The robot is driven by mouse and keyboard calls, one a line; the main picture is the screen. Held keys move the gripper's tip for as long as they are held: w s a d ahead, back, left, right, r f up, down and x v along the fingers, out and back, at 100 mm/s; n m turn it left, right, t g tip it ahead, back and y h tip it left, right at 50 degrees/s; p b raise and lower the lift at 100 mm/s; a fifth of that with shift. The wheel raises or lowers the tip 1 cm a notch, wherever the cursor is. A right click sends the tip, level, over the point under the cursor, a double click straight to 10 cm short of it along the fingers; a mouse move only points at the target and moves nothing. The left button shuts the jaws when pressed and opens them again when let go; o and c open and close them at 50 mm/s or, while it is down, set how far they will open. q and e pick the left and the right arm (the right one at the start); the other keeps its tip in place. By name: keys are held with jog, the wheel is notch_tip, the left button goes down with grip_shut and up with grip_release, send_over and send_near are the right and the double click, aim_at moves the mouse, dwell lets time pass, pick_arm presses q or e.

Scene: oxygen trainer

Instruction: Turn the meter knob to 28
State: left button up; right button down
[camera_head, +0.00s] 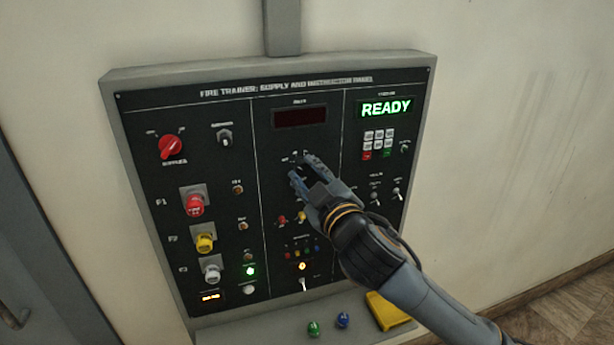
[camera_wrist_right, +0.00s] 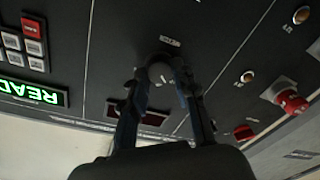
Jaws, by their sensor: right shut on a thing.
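The meter knob (camera_wrist_right: 160,73) is a small grey round knob on the black panel. In the right wrist view it sits between the fingertips of my right gripper (camera_wrist_right: 160,78), which is shut on it. In the head view my right gripper (camera_head: 303,168) reaches the middle column of the panel from the lower right, and its fingers hide the knob. The meter display (camera_head: 300,117) above is dark red with no readable number; it also shows partly behind the fingers in the right wrist view (camera_wrist_right: 152,118). My left gripper is not in view.
The panel carries a red rotary knob (camera_head: 170,146), a keypad (camera_head: 378,140) and a green READY display (camera_head: 387,108). Red, yellow and white plugs (camera_head: 204,241) line its left side. Small toggles sit close below my gripper. A yellow object (camera_head: 388,311) lies on the ledge.

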jog(key=m, duration=0.3)
jog(key=shift+m, duration=1.4)
jog(key=shift+t, duration=0.3)
jog(key=c, duration=1)
grip_release()
jog(key=shift+c, duration=0.2)
jog(key=shift+s+d, duration=0.1)
jog(key=v, duration=1.1)
jog(key=shift+s, duration=0.35)
